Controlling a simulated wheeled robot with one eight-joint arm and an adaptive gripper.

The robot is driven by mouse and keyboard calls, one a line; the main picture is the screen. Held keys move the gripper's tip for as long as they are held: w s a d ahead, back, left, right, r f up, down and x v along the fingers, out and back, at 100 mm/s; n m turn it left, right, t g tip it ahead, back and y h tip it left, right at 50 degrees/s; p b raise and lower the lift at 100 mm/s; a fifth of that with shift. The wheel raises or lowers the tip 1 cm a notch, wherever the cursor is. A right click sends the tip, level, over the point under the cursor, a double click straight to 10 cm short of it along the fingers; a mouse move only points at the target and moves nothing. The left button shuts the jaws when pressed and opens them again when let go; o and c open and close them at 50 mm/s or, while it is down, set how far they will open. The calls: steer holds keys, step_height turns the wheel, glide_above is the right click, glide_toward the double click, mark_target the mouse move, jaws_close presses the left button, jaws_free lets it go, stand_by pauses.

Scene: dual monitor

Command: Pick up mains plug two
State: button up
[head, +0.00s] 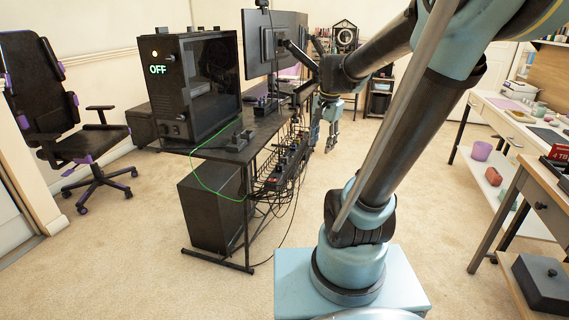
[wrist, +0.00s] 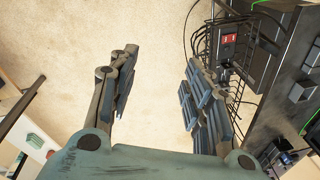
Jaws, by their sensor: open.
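My gripper (wrist: 158,88) is open in the wrist view, with bare carpet showing between its fingers and nothing held. In the head view my gripper (head: 333,138) hangs beside the far part of the desk's rear edge. A cable tray (head: 262,186) below that edge carries a power strip, dark plugs (head: 284,162) and tangled black cables. In the wrist view a power strip with red switches (wrist: 229,40) lies upper right, beyond the right finger and apart from it. I cannot tell which plug is mains plug two; no label is readable.
The black desk (head: 262,127) bears a PC tower (head: 199,85) showing "OFF" and monitors (head: 275,42). A green cable (head: 205,185) loops down its side. A black cabinet (head: 210,208) stands beneath. A workbench (head: 545,205) is at right.

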steer(key=w+a+m, duration=0.4)
steer(key=w+m, duration=0.3)
steer(key=w, duration=0.9)
steer(key=m+g+y, duration=0.1)
steer(key=m, duration=0.6)
glide_toward(284, 157)
steer(key=f, duration=0.2)
steer(key=w+f, duration=0.1)
steer(key=f, duration=0.2)
steer(key=shift+a, duration=0.2)
steer(key=shift+s+a+f, duration=0.1)
steer(key=shift+a+f, duration=0.1)
steer(key=shift+f, duration=1.1)
steer(key=shift+a+f, duration=0.2)
steer(key=shift+f, duration=1.15)
jaws_close()
